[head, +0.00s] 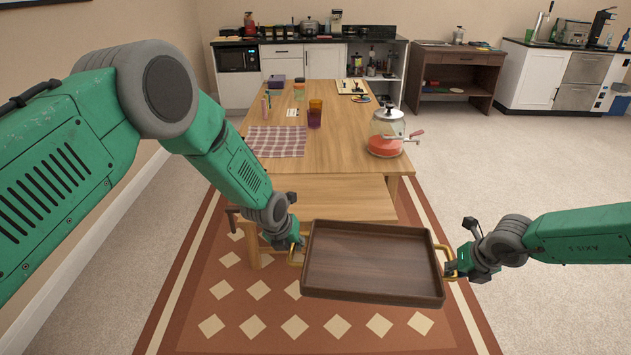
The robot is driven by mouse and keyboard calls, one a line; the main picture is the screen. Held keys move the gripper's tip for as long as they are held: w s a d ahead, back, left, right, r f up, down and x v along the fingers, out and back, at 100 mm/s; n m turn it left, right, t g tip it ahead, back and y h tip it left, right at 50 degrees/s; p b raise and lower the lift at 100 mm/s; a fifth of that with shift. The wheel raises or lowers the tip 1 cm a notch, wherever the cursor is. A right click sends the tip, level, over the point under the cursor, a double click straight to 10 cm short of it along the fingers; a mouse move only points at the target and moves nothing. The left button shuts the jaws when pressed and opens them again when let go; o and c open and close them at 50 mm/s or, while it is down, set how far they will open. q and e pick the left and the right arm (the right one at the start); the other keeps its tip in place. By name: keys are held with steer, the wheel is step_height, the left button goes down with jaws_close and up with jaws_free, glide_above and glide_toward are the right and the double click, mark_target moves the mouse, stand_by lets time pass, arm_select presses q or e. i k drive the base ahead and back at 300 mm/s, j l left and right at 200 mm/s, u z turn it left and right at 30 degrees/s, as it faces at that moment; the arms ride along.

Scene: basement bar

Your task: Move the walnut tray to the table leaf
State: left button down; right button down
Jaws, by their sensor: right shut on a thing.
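The walnut tray (372,262) is a dark brown rectangular tray with a raised rim and a brass handle at each short end. It is empty and in front of the table's near end, over the patterned rug, tipped slightly down to the right. My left gripper (296,248) is at the left handle and looks shut on it, its fingers partly hidden. My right gripper (452,266) is shut on the right handle. The table leaf (335,198) is the bare, light wood section at the near end of the table, just beyond the tray; the tray hides part of its near edge.
A dark bracket (233,218) shows at the leaf's left side. Floor is free to the right.

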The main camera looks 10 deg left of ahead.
mark_target(316, 195)
steer(key=i+j, duration=1)
steer(key=i, duration=0.05)
